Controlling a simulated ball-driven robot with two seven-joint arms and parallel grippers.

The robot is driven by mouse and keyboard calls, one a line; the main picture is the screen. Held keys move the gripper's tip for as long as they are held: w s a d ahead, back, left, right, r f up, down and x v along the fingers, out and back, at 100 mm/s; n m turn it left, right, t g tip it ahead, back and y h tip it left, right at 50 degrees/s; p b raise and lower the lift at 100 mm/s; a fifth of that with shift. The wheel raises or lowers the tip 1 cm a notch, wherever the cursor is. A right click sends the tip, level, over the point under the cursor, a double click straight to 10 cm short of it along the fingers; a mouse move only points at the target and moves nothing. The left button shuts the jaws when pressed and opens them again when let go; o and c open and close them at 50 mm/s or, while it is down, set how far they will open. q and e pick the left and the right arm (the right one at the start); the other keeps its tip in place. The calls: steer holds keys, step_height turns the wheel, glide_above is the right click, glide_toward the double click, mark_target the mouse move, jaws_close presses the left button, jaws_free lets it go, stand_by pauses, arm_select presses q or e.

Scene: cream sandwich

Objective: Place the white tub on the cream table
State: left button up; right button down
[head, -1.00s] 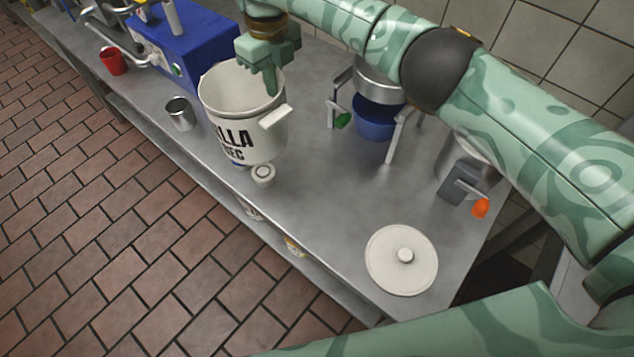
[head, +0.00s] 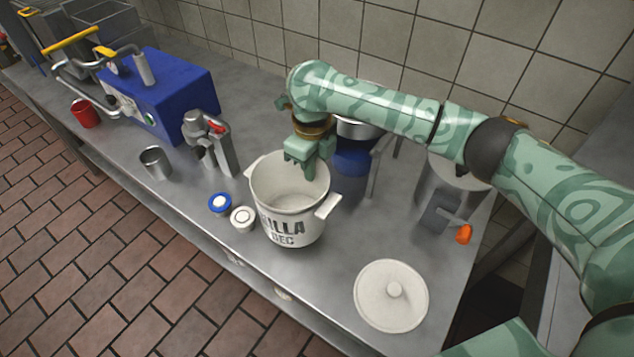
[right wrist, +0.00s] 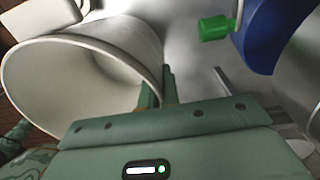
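The white tub (head: 290,220) with dark lettering is upright over the steel table (head: 330,290), left of the round white lid (head: 391,296). Its mouth is open and looks empty. My right gripper (head: 310,172) is at the tub's back rim. In the right wrist view the tub (right wrist: 75,65) fills the left side, and the close-set fingers (right wrist: 160,88) are at its rim wall, seemingly pinching it. I cannot tell whether the tub's base touches the table. My left gripper is not in view.
A blue-topped jar (head: 220,203) and a white-topped jar (head: 242,217) stand just left of the tub. A steel cup (head: 156,163), a blue machine (head: 165,95) and a red cup (head: 85,113) are farther left. A blue container (head: 352,160) stands behind. The table front edge is close.

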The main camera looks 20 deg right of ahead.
mark_target(318, 183)
steer(key=f, duration=0.1)
steer(key=f+b, duration=0.1)
steer(key=f, duration=0.1)
steer(key=d+f+b, duration=0.1)
steer(key=shift+s+d+f, duration=0.1)
steer(key=shift+s+f, duration=0.2)
steer(key=shift+s, duration=0.05)
steer(key=shift+r, duration=0.1)
steer(key=c, duration=2.1)
jaws_free()
steer(key=shift+f, duration=0.2)
steer(key=o, duration=0.5)
steer(key=shift+c, duration=0.2)
step_height(318, 183, up, 12)
steer(key=p, duration=0.5)
steer(key=shift+d+r, duration=0.15)
steer(key=shift+r, duration=0.05)
